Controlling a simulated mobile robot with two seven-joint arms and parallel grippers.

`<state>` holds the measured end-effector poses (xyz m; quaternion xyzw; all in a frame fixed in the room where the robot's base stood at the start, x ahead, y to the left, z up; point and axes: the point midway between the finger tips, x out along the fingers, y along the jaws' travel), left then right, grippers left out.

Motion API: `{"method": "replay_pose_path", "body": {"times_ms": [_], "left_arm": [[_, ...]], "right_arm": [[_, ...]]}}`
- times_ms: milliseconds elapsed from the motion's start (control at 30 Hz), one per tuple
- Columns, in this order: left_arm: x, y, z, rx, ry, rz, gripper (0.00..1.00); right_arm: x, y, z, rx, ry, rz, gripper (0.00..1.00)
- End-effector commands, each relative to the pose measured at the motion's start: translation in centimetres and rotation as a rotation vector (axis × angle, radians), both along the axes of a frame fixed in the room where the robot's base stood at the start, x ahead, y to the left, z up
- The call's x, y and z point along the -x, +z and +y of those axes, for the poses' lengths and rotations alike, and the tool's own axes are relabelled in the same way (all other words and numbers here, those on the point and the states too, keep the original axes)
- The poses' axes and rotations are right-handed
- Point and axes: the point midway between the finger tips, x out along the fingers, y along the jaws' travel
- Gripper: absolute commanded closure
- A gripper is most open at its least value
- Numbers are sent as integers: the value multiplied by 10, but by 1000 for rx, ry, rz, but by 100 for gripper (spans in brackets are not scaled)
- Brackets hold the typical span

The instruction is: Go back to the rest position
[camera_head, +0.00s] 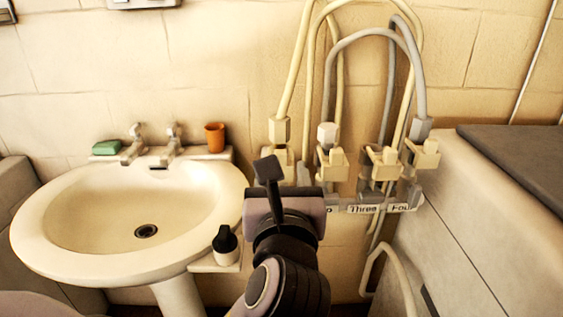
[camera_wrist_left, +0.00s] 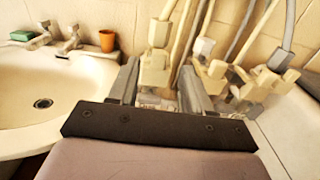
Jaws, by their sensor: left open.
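My left gripper (camera_head: 268,172) reaches up from the bottom of the head view, in front of the wall valves and just right of the washbasin (camera_head: 75,262). In the left wrist view the two fingers of the left gripper (camera_wrist_left: 160,82) stand apart with nothing held between them. A cream valve with a hose (camera_wrist_left: 155,66) shows beyond the gap; I cannot tell if a finger touches it. My right gripper is in neither view.
Several valves with hoses line the wall above a label strip (camera_head: 380,208), partly hidden by my arm. A grey-topped cabinet (camera_head: 470,215) bounds the right. A green soap (camera_head: 106,147) and an orange cup (camera_head: 215,137) sit on the basin's back.

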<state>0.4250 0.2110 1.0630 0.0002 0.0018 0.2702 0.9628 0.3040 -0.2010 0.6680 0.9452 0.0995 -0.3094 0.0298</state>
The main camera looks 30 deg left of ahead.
Motion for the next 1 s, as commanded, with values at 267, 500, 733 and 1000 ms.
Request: {"method": "replay_pose_path", "body": {"times_ms": [267,500,733,1000], "left_arm": [[5,0,-3,0,1,0,51],[4,0,-2,1,1,-1,51],[4,-15,0,88,-7,4,51],[11,-98,11,639,25,6,51]], "right_arm": [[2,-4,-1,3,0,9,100],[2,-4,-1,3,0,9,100],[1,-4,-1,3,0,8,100],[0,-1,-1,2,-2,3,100]]}}
